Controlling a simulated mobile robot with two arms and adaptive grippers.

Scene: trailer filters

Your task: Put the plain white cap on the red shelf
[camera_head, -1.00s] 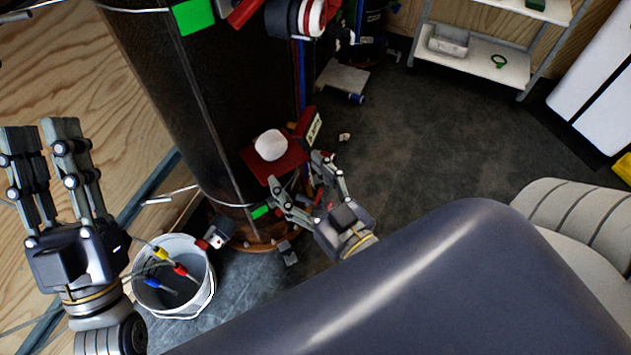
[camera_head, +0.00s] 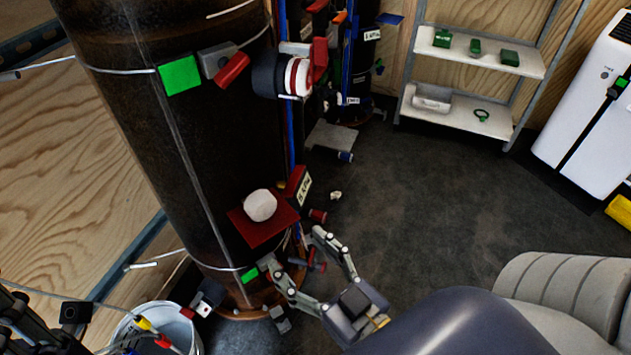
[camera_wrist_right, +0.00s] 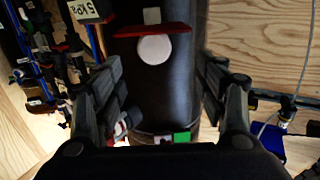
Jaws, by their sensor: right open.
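The plain white cap (camera_head: 260,205) rests on the small red shelf (camera_head: 256,233) on the side of a dark cylinder (camera_head: 195,120). In the right wrist view the cap (camera_wrist_right: 154,50) shows against the red shelf (camera_wrist_right: 130,31), between the spread fingers and apart from them. My right gripper (camera_head: 293,247) is open and empty, just below and to the right of the shelf. My left gripper (camera_head: 35,320) is only partly in view at the lower left edge, and its fingers are not clear.
A white bucket (camera_head: 128,330) with coloured-handled tools stands at the lower left. A red block with a label (camera_head: 299,190) is beside the shelf. A metal rack (camera_head: 455,122) and white cabinet (camera_head: 590,100) stand at the back right. The dark floor (camera_head: 430,200) between is mostly clear.

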